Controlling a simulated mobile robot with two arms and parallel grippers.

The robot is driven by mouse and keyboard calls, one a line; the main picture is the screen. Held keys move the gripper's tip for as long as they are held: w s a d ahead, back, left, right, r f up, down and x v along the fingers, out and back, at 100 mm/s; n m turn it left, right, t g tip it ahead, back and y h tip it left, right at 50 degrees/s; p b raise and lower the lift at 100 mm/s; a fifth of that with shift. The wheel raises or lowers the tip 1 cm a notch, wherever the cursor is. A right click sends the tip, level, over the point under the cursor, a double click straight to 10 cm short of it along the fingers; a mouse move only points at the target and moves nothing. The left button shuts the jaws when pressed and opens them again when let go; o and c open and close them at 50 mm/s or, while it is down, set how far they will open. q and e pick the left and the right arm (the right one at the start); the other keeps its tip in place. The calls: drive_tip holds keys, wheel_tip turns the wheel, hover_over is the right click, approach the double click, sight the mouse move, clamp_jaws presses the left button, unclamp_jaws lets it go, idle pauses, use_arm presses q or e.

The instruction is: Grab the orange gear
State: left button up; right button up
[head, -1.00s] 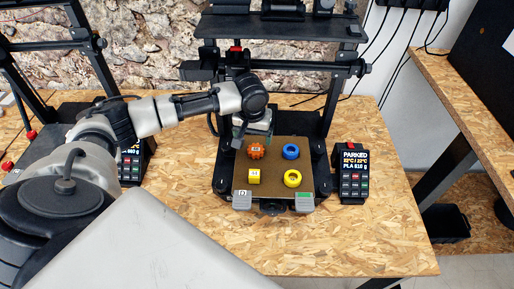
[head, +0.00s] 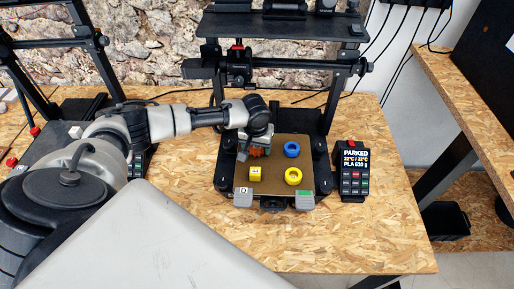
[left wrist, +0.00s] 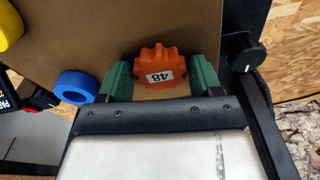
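In the left wrist view the two green fingers of my left gripper (left wrist: 162,82) are open, one on each side of the gear, with a gap to each. In the head view the gear (head: 256,152) is partly hidden by my left gripper (head: 252,150), which is low over the back left of the bed (head: 275,185). My right gripper is in neither view.
A blue ring (head: 292,149) is right of the gear on the bed. A yellow block (head: 256,174) and a yellow ring (head: 293,176) are nearer the front. The printer frame (head: 325,70) rises behind. A display box (head: 354,172) stands to the right.

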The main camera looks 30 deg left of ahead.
use_arm(q)
drive_tip(key=c, duration=0.6)
drive_tip(key=shift+o, duration=0.2)
drive_tip(key=shift+r, duration=0.1)
